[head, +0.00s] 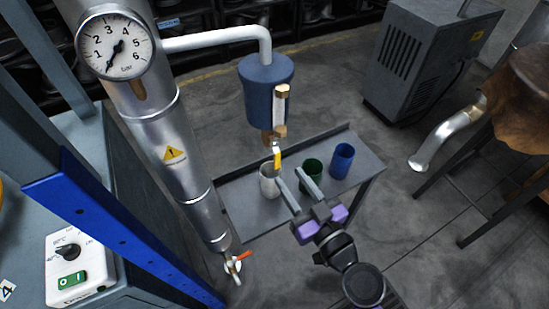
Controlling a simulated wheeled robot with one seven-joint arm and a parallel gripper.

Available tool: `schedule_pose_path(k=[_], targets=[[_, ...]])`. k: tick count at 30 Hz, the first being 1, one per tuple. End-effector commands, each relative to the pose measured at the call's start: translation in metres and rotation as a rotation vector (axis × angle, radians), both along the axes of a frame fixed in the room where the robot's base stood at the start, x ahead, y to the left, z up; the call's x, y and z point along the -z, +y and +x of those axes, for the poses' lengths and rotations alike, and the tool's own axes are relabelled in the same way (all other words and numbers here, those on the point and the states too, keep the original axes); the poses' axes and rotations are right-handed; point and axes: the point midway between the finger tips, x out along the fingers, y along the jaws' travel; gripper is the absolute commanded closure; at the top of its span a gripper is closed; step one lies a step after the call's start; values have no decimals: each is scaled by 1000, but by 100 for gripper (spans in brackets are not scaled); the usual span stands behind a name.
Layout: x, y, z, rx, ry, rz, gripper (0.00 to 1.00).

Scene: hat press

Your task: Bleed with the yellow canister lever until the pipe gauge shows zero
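The pipe gauge (115,42) is a white dial numbered to 6 bar. Its needle points down and left, below the 1, near the low end; the exact reading is too small to tell. The blue canister (266,88) hangs from a white pipe. The yellow lever (278,158) sits below the canister's brass fitting and hangs roughly downward. My gripper (288,175) is open, its grey fingers apart and apparently empty. The left fingertip is close to the lever's lower end; I cannot tell whether they touch.
A grey bench (245,208) below the canister holds a white cup (268,183), a green cup (311,172) and a blue cup (342,161). A red-handled valve (241,256) ends the silver pipe (168,140). A control box (75,262) stands left.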

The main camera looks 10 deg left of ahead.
Motion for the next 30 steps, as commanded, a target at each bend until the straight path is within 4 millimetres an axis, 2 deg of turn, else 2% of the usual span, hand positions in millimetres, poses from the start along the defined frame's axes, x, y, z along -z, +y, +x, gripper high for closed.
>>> schedule_pose_path(k=[15,21,28,30], targets=[[-2,37,55,1,-6,-7,62],[0,42,64,3,-4,-7,62],[0,43,64,3,-4,-7,62],[0,43,64,3,-4,-7,74]])
